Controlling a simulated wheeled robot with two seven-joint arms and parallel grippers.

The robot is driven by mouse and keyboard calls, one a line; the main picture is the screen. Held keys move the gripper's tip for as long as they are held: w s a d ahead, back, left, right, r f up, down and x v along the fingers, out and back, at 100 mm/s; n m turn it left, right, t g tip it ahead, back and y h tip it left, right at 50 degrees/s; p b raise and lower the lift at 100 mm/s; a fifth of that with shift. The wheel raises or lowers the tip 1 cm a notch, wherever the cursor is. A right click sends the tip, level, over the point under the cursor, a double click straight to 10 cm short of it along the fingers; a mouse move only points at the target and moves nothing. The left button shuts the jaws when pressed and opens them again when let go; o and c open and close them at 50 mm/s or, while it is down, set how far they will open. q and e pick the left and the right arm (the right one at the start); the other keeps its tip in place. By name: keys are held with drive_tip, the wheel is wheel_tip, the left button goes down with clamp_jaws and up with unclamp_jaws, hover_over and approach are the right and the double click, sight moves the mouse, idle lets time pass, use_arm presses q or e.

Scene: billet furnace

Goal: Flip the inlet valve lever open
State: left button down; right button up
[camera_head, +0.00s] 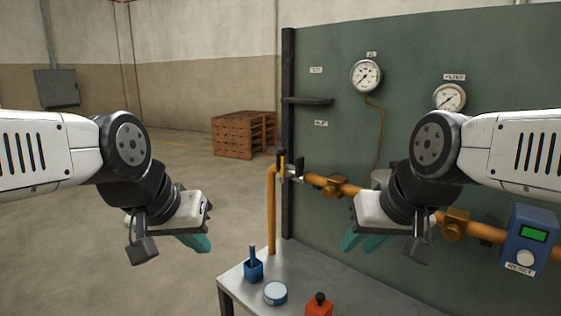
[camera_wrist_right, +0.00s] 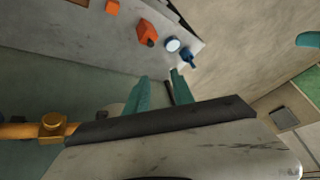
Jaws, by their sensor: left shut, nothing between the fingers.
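The inlet valve lever (camera_head: 282,160) appears to be the small upright dark handle with an orange part, at the left end of the orange pipe (camera_head: 350,189) beside the panel's edge post. My left gripper (camera_head: 196,243) is shut and empty, left of the valve and lower in the head view. My right gripper (camera_head: 352,239) is right of the valve and lower in the picture, apart from the lever. In the right wrist view its teal fingers (camera_wrist_right: 160,82) stand apart. A dark bar (camera_wrist_right: 168,92) shows between them; I cannot tell what it is.
A metal bench (camera_head: 238,280) below holds a blue stick-topped item (camera_head: 253,266), a round blue tin (camera_head: 275,293) and an orange block (camera_head: 319,304). The green panel (camera_head: 330,85) carries gauges (camera_head: 366,76). A blue reset box (camera_head: 529,240) is at right. Open floor lies left.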

drive_tip(key=shift+w+r, duration=0.25)
drive_tip(key=shift+w, duration=0.05)
drive_tip(key=c, duration=0.3)
drive_tip(key=w+r+m, duration=0.1)
drive_tip(key=w+r, duration=0.2)
drive_tip(key=w, duration=0.2)
drive_tip(key=w+a+r+m, duration=0.1)
drive_tip(key=w+r, duration=0.1)
drive_tip(key=w, duration=0.2)
drive_tip(key=w+r, duration=0.3)
drive_tip(key=w, duration=0.2)
drive_tip(key=shift+w+a+r+m+t+y, duration=0.25)
drive_tip(key=shift+w+r+m+t+y, duration=0.05)
drive_tip(key=shift+w+m, duration=0.1)
clamp_jaws()
drive_tip(key=w+a+r+m, duration=0.1)
drive_tip(key=w+r, duration=0.1)
drive_tip(key=w, duration=0.4)
drive_tip(key=w+a+r+m+t, duration=0.1)
drive_tip(key=w+a+r, duration=0.1)
drive_tip(key=w, duration=0.4)
drive_tip(key=shift+w+a+m, duration=0.2)
drive_tip(key=shift+w+m, duration=0.1)
drive_tip(key=shift+w, duration=0.05)
